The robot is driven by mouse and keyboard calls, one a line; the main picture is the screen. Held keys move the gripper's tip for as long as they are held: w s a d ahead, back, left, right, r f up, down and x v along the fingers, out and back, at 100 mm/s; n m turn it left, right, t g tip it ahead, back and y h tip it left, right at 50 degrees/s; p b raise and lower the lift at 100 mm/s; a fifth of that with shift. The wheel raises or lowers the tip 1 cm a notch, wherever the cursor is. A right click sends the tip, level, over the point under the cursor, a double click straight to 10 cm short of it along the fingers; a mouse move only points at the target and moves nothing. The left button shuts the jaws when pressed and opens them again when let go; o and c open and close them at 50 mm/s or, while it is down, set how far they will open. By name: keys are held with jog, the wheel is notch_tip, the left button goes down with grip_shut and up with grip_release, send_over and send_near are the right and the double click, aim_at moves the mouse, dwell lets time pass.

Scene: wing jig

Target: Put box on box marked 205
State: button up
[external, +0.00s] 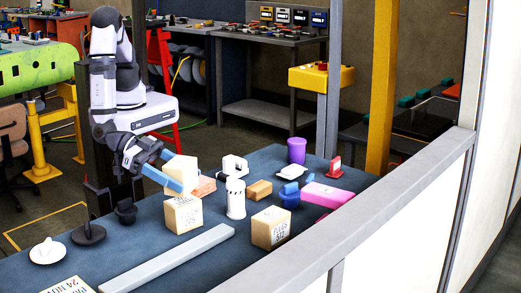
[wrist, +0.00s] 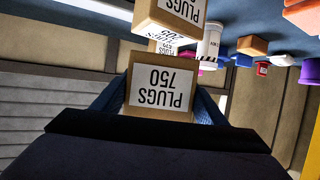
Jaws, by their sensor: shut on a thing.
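My gripper (external: 172,178) has blue fingers and is shut on a cardboard box (external: 181,169). In the wrist view the held box (wrist: 158,88) sits between the fingers; its upside-down label seems to read PLUGS 750. In the external view a second box (external: 183,215) stands on the table just below the held one; I cannot tell whether they touch. A third box (external: 271,229) stands further right, apart.
A white canister (external: 236,199) stands right of the second box. A grey rail (external: 350,215) edges the front.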

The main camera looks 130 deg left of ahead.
aim_at(190, 192)
jog(key=shift+f, duration=1.35)
jog(key=shift+f, duration=0.1)
jog(key=o, duration=1.2)
jog(key=shift+s+d, duration=0.1)
jog(key=b+v, duration=0.1)
jog(key=v, duration=1.1)
jog(key=shift+r+b, duration=0.2)
jog(key=shift+b, duration=0.2)
